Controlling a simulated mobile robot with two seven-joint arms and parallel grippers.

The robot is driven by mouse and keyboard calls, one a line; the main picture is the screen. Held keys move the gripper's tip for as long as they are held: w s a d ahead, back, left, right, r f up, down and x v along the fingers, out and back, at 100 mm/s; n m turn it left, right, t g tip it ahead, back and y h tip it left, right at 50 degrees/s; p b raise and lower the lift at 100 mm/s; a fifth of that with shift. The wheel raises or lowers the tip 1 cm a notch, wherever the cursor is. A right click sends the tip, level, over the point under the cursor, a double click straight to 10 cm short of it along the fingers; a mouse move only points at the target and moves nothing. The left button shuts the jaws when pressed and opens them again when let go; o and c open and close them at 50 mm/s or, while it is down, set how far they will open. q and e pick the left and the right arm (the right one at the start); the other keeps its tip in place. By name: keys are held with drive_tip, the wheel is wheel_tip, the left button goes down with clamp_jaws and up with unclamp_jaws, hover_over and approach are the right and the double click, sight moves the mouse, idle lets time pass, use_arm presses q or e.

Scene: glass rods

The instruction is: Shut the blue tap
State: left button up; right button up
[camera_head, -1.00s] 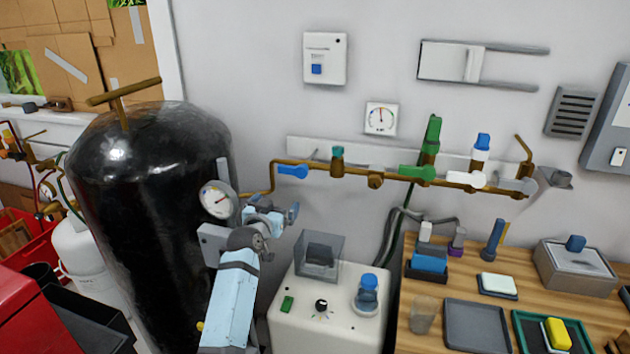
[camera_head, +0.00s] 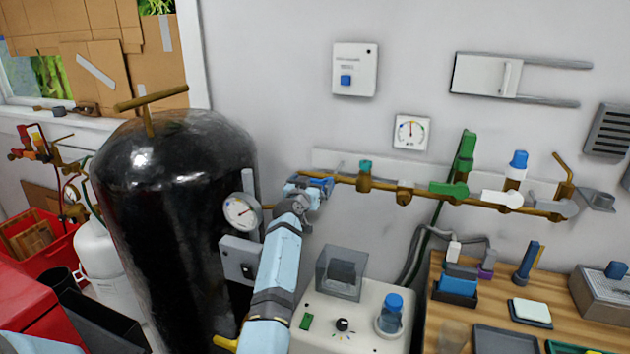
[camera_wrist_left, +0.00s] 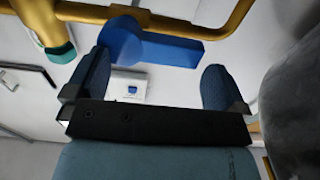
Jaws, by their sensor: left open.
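The blue tap (camera_head: 321,183) is at the left end of the brass pipe on the wall, partly hidden by my left gripper (camera_head: 312,190). In the left wrist view the blue tap (camera_wrist_left: 150,46) shows a round hub and a flat handle running roughly along the pipe. My left gripper also shows in the left wrist view (camera_wrist_left: 157,66). It is open, with one finger on each side of the picture and the handle just beyond the fingertips. I cannot tell whether a finger touches the handle. My right gripper is not in view.
The brass pipe (camera_head: 385,188) carries a green tap (camera_head: 450,188) and a white tap (camera_head: 500,198) further right. A black tank (camera_head: 165,210) with a gauge (camera_head: 242,211) stands left of my arm. A white box (camera_head: 360,318) is below the pipe.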

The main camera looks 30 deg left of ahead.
use_arm(q)
drive_tip(key=shift+x, duration=1.45)
drive_tip(key=shift+c, duration=0.5)
drive_tip(key=c, duration=1.1)
